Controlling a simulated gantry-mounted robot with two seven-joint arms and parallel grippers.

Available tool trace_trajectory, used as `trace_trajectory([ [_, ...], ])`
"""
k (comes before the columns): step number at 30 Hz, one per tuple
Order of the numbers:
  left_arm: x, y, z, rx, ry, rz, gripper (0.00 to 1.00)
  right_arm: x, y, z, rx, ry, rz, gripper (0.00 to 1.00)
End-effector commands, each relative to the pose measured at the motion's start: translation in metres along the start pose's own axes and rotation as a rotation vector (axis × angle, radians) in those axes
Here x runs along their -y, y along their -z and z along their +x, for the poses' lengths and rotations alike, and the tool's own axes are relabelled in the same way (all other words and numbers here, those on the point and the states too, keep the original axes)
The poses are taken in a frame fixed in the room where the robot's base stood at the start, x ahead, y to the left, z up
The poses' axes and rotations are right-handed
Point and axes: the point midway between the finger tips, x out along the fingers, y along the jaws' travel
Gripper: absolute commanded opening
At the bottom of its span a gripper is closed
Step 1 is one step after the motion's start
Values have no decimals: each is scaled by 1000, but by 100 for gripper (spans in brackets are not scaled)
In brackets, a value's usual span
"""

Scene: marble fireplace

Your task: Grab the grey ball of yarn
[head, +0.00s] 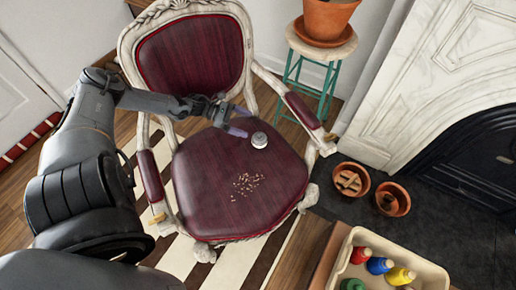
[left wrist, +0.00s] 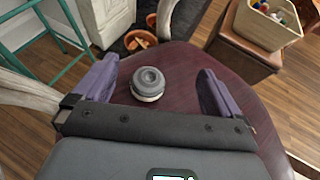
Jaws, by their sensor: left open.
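The grey ball of yarn (head: 259,140) sits on the dark red seat of the chair (head: 205,185), near the backrest. In the left wrist view it is a squat, ringed grey thing (left wrist: 148,82) with a pale lower band. My left gripper (head: 240,121) is open and empty, just left of and behind it in the head view. In the left wrist view the ball shows between the two purple fingers (left wrist: 159,66), closer to the left one. No contact with the fingers can be made out. My right gripper is not in view.
Small brown bits (head: 246,184) lie on the seat. The chair's carved armrests (head: 303,110) flank it. A green stool (head: 322,45) with a terracotta pot stands behind at the right. Two bowls (head: 351,180) and a cream bin of coloured bottles (head: 345,262) are to the right.

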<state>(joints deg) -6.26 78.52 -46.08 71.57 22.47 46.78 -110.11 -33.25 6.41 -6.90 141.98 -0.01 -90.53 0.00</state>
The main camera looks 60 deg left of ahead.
Motion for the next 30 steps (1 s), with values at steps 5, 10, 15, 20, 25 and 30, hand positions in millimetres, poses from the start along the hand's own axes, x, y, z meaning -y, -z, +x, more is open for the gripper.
trace_trajectory([
  [5,-8,9,8,7,-6,16,98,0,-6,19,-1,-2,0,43],
  [10,-8,23,15,11,-7,15,98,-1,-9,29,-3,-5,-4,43],
  [15,-9,50,27,12,-8,15,98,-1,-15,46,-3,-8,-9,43],
  [20,-9,75,38,12,-8,16,98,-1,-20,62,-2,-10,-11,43],
  [25,-10,83,47,14,-6,17,98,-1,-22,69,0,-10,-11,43],
  [30,-9,82,54,11,-6,16,98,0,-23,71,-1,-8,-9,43],
])
